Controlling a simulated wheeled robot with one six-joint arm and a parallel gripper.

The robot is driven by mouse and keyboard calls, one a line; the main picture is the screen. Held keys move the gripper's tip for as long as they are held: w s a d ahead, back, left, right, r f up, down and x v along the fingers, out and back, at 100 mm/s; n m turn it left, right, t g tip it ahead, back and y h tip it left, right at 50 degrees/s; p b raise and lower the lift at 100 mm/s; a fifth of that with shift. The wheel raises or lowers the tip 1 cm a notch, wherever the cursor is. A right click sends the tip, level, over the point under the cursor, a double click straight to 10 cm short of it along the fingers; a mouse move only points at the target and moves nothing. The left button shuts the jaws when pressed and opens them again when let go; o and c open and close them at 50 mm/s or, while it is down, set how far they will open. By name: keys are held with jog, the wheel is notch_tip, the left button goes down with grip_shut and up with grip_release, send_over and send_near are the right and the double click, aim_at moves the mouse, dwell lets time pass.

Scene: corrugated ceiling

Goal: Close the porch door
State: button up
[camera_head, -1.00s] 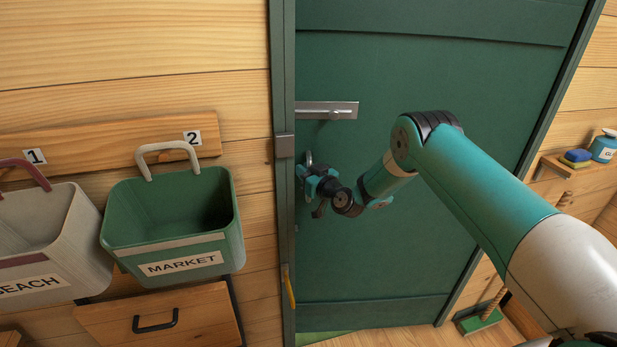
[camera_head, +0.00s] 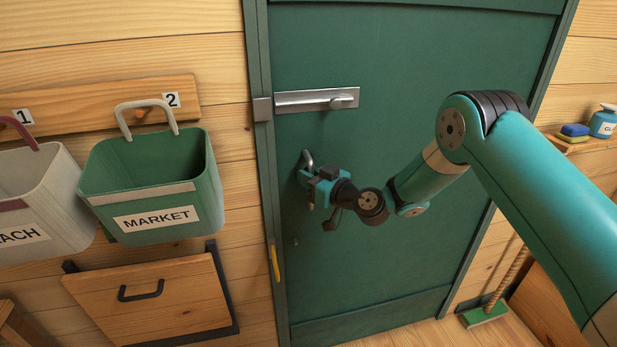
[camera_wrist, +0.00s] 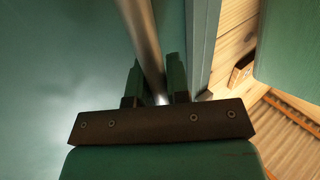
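The green porch door (camera_head: 400,200) stands in its frame, with no gap visible along its latch side in the head view. A silver slide bolt (camera_head: 317,99) is on the door, level with a grey keeper (camera_head: 262,109) on the frame. My gripper (camera_head: 309,174) is at the metal door handle (camera_head: 306,158), below the bolt. In the wrist view the handle bar (camera_wrist: 143,40) runs between the two fingers (camera_wrist: 155,88), which are close on both sides of it.
A shelf (camera_head: 585,145) with a blue bottle (camera_head: 603,122) is at the right, above a green-based brush (camera_head: 486,315).

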jog(key=o, duration=0.3)
jog(key=shift+s+a+f, duration=0.1)
jog(key=shift+s+f, duration=0.05)
jog(key=shift+s, duration=0.2)
jog(key=shift+o, duration=0.6)
jog(key=b+v, duration=1.4)
jog(key=v, duration=0.3)
jog(key=shift+d, duration=0.25)
jog(key=shift+r, duration=0.25)
